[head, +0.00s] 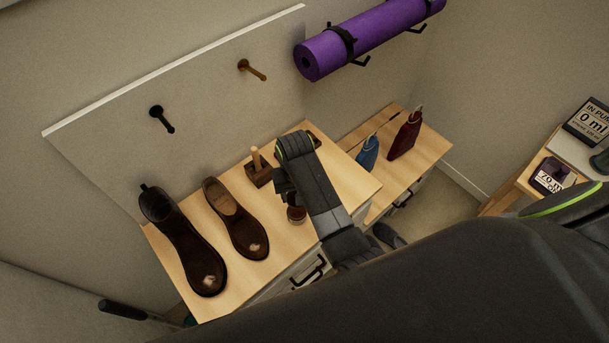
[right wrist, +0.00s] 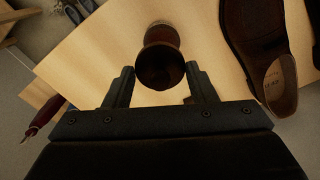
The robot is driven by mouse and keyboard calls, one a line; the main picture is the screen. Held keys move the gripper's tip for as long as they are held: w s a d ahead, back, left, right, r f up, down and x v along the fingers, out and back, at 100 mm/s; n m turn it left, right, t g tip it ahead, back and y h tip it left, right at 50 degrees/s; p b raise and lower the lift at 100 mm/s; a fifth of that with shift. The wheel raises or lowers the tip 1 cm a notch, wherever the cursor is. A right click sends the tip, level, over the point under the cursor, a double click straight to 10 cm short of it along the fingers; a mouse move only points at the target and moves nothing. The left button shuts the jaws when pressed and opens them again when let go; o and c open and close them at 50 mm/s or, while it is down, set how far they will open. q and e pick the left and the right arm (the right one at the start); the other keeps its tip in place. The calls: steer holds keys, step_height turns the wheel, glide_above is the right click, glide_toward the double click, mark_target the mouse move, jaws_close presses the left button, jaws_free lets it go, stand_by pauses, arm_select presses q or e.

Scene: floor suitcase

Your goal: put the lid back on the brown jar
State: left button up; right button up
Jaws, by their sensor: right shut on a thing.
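The brown jar (head: 296,215) stands near the front edge of the wooden cabinet top (head: 270,262), right of a pair of dark brown shoes. In the right wrist view, a dark brown round piece (right wrist: 160,68), apparently the lid, sits between the fingertips of my right gripper (right wrist: 160,76). A paler brown round form, apparently the jar (right wrist: 162,35), shows just beyond it. I cannot tell whether the two touch. In the head view my right gripper (head: 287,194) is over the cabinet beside the jar, its fingertips partly hidden. My left gripper is not in view.
A tall brown shoe (head: 185,245) and a low brown shoe (head: 237,220) stand left of the jar. A wooden block with a peg (head: 258,175) is behind it. A lower bench holds a blue item (head: 367,153) and a red item (head: 405,137). A purple roll (head: 360,42) hangs above.

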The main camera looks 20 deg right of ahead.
mark_target(297, 210)
steer(key=shift+a+f, duration=0.15)
steer(key=shift+f, duration=1.25)
steer(key=shift+f+b, duration=0.7)
steer(key=shift+f, duration=1.1)
steer(key=shift+p, duration=0.65)
steer(key=shift+f, duration=0.15)
stand_by(0.3)
steer(key=o, duration=1)
steer(key=shift+o, duration=0.4)
steer(key=o, duration=0.4)
